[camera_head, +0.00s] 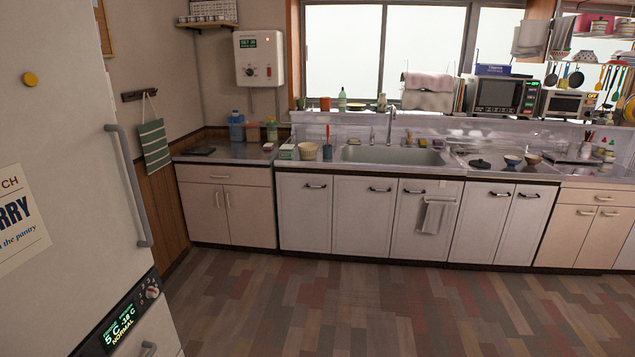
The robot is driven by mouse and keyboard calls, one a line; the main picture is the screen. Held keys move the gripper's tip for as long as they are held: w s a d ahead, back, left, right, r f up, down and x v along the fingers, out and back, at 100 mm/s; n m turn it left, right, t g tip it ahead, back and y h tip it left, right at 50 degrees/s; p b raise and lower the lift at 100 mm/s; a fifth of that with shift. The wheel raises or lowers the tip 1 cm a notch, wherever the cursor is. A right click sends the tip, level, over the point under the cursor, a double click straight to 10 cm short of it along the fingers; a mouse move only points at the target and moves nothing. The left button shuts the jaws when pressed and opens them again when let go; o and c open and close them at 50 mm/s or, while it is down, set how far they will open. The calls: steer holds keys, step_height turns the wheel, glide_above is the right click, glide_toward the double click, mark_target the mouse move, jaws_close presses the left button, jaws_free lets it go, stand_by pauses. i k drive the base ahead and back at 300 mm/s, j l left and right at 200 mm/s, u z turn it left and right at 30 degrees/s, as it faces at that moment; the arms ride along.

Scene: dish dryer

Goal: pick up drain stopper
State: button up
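I cannot make out the drain stopper for certain. A small dark round object (480,163) with a raised middle lies on the counter right of the sink; I cannot tell whether it is the stopper. The steel sink (392,155) is set into the counter across the room, with a faucet (391,124) behind it. The inside bottom of the sink is mostly hidden by its front rim. My gripper is not in view.
Two bowls (513,160) stand right of the dark object. A woven-looking cup (308,151) and bottles stand left of the sink. A towel (435,216) hangs on the cabinet front. A refrigerator (70,130) fills the near left. The wooden floor (380,310) is clear.

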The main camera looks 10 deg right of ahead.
mark_target(479, 164)
steer(key=i+l+z, duration=0.15)
steer(key=i+z, duration=0.2)
steer(key=i, duration=0.6)
steer(key=i+j+z, duration=0.1)
steer(key=i+z, duration=0.25)
steer(key=i, duration=0.6)
steer(key=i+z, duration=0.1)
steer(key=i, duration=0.9)
steer(key=i+j, duration=0.15)
steer(key=i, duration=0.8)
steer(key=i+j+z, duration=0.2)
steer(key=i, duration=0.15)
steer(key=i+z, duration=0.2)
steer(key=i, duration=0.2)
steer(key=i+j+z, duration=0.2)
steer(key=i, duration=0.15)
